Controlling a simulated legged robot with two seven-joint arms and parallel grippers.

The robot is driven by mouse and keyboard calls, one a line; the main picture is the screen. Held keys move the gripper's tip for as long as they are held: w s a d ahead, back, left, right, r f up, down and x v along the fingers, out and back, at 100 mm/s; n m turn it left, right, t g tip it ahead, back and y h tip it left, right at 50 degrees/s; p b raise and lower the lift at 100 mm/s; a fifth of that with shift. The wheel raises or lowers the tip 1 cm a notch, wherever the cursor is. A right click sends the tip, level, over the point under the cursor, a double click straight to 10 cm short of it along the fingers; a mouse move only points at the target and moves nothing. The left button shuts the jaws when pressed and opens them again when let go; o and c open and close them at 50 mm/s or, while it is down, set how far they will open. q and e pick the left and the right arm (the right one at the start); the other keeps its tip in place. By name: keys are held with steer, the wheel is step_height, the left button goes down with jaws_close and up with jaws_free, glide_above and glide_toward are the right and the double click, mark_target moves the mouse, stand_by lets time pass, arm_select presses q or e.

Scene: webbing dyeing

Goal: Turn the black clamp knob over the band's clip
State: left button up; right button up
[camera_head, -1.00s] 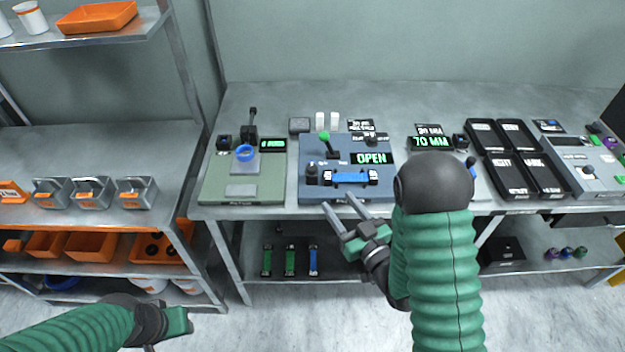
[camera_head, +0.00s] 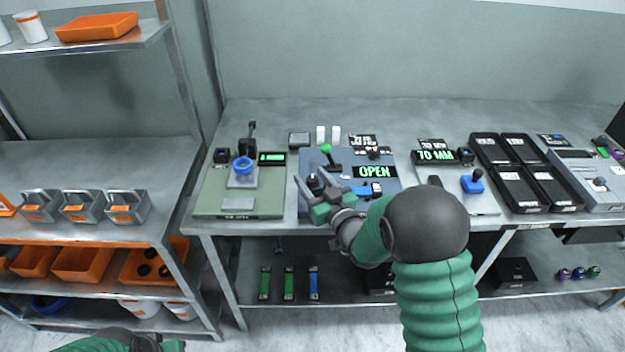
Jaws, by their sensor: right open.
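The blue-grey clamping station (camera_head: 340,160) stands on the bench with a green-tipped lever (camera_head: 326,149) and a display reading OPEN (camera_head: 374,171). The blue band (camera_head: 362,190) lies across its front, partly hidden by my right arm. The black clamp knob (camera_head: 314,183) is at the band's left end. My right gripper (camera_head: 310,176) is open, with its two fingers on either side of the knob as seen from here; I cannot tell whether they touch it. The clip is hidden behind the gripper. My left gripper (camera_head: 158,343) is cut off at the bottom edge.
A green station (camera_head: 215,200) with a blue ring (camera_head: 242,165) stands to the left. A 70 MM gauge (camera_head: 438,156) and black trays (camera_head: 505,180) are to the right. The bench behind the stations is mostly clear.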

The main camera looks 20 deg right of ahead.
jaws_close()
